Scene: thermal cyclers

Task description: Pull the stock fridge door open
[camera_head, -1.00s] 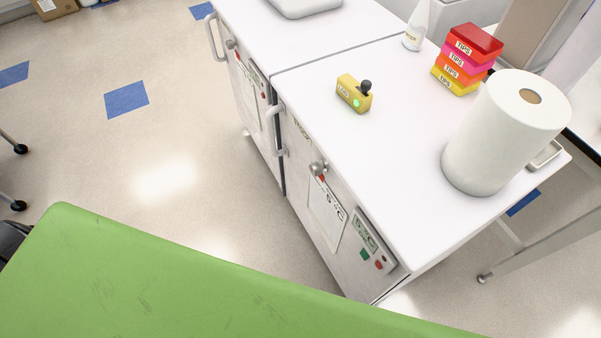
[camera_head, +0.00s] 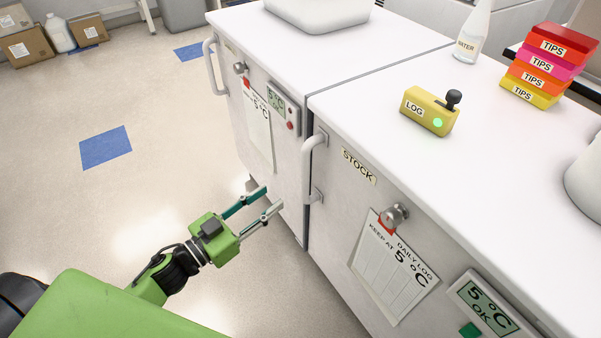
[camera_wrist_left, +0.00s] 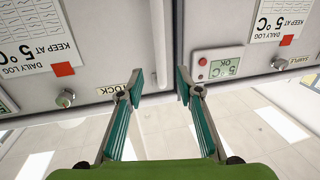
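The stock fridge (camera_head: 340,225) has a grey-white front with a STOCK label (camera_head: 358,167), and its door looks shut. Its pale vertical handle (camera_head: 309,165) is at the door's left edge. My left gripper (camera_head: 272,197) is open and empty, left of the handle and apart from it in the head view. In the left wrist view, which looks upside down, the handle (camera_wrist_left: 159,45) lies in line with the gap between the open fingers (camera_wrist_left: 160,86). Whether the fingers straddle it is unclear. My right gripper is not in view.
A second fridge (camera_head: 290,160) with its own handle (camera_head: 213,67) stands directly left. A key lock (camera_head: 394,216), a daily log sheet (camera_head: 393,265) and a display (camera_head: 487,300) are on the stock door. A yellow logger (camera_head: 430,110) sits on top.

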